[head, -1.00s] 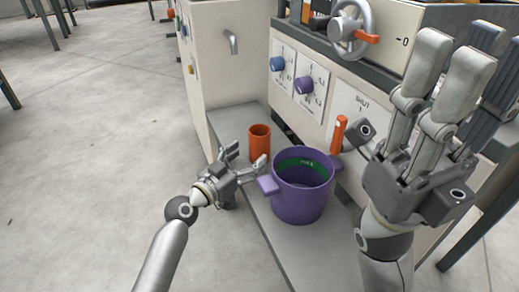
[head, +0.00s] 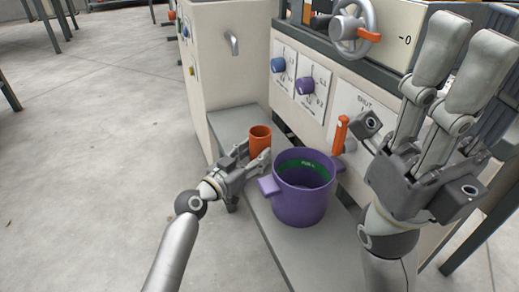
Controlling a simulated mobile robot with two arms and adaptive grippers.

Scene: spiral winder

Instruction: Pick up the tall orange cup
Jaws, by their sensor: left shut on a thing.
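The tall orange cup (head: 260,138) stands upright on the grey shelf, behind and left of the purple pot. My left gripper (head: 258,162) is at the cup from the near left side, with its fingers shut on it. The fingers hide the lower part of the cup, so I cannot see whether its base touches the shelf. My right gripper (head: 432,120) is large in the foreground at the right, away from the cup.
A purple two-handled pot (head: 302,205) with a green band inside stands close right of my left gripper. The grey shelf (head: 285,250) runs along the machine. The machine front has a blue knob (head: 278,64), a purple knob (head: 305,85), an orange lever (head: 340,134) and a handwheel (head: 352,27).

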